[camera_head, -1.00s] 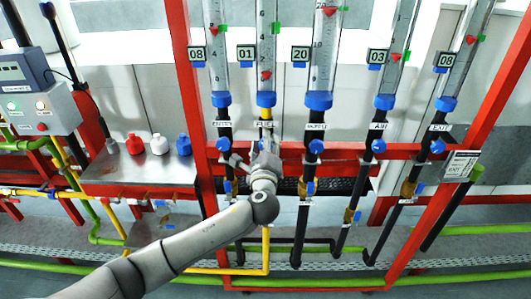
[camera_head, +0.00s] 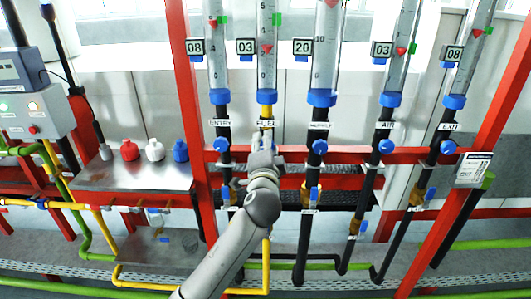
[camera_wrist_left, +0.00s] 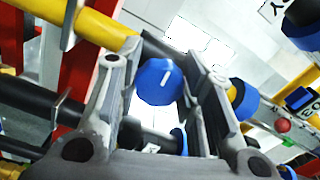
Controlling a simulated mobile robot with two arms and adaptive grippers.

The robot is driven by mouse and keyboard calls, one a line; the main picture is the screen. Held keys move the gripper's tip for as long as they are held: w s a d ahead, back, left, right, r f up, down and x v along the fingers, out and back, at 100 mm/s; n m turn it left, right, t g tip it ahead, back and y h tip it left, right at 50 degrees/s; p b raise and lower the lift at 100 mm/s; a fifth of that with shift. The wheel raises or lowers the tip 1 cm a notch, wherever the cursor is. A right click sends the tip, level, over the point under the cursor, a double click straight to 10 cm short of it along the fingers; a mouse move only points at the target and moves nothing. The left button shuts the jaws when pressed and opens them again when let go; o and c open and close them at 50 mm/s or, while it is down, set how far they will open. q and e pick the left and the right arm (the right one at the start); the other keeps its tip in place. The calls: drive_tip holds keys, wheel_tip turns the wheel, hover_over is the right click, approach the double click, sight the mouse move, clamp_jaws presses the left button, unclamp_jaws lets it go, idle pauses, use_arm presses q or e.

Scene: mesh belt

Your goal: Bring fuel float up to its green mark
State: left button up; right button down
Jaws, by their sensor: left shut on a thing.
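The fuel tube (camera_head: 266,70) stands above the FUEL label, with a red float (camera_head: 266,48) in its lower part. Its green mark (camera_head: 277,19) is higher on the tube, and the float is clearly below it. The readout (camera_head: 246,47) beside it shows 03. My left gripper (camera_head: 264,145) is at the fuel valve below the tube and hides its knob in the head view. In the left wrist view a blue knob (camera_wrist_left: 160,83) with a white line sits between the fingers, which are shut on it. My right gripper is not in view.
The entry knob (camera_head: 222,145) is close on the left and another blue knob (camera_head: 319,146) on the right. Red frame posts (camera_head: 186,100) and a red crossbar (camera_head: 350,155) surround the pipes. A metal bench (camera_head: 135,177) with bottles stands at the left.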

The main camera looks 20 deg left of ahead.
sight(266, 106)
use_arm(q)
drive_tip(key=n+b, duration=0.1)
drive_tip(key=n, duration=0.1)
drive_tip(key=n+b, duration=0.1)
drive_tip(key=shift+f+n, duration=0.3)
drive_tip(key=shift+n, duration=0.1)
drive_tip(key=shift+n+b, duration=0.65)
drive_tip(key=shift+n, duration=1.15)
drive_tip(key=o, duration=1.1)
drive_tip(key=shift+r, duration=0.1)
drive_tip(key=shift+c, duration=0.2)
drive_tip(key=shift+r, duration=0.1)
wheel_tip(266, 106, up, 10)
drive_tip(key=shift+f, duration=0.1)
